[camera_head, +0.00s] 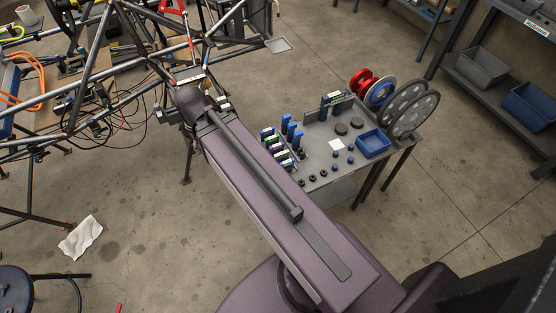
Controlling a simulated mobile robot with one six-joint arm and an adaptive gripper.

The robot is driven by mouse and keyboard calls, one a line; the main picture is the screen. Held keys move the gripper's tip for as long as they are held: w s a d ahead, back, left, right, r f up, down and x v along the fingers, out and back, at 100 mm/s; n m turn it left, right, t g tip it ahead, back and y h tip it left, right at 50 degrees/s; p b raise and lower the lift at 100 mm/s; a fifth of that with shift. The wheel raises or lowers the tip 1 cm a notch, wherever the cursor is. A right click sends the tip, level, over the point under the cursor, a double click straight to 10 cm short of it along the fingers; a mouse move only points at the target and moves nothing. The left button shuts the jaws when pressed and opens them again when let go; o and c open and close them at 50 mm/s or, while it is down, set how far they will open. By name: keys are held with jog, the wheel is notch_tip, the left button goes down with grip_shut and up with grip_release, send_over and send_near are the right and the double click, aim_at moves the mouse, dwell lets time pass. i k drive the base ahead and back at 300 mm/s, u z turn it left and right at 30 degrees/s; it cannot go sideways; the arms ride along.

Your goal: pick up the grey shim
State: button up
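I cannot pick out the grey shim with certainty; it is hidden or too small to tell. My purple arm crosses the middle of the head view, from the lower right up to a dark rounded joint beside the tube chassis (120,98). My gripper cannot be made out; the arm covers the area around its far end. Small metallic parts show beside that joint, but I cannot tell what they are.
A grey bench (317,176) right of my arm bears dark discs, blue parts, a blue bin (373,143) and spools (362,81). Shelving (500,98) stands far right. A white cloth (81,237) and stool (14,289) are lower left. Floor between is mostly open.

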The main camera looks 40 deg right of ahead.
aim_at(279, 156)
jog(key=u, duration=0.05)
jog(key=k, duration=1.5)
jog(key=z, duration=0.95)
jog(key=i, duration=1)
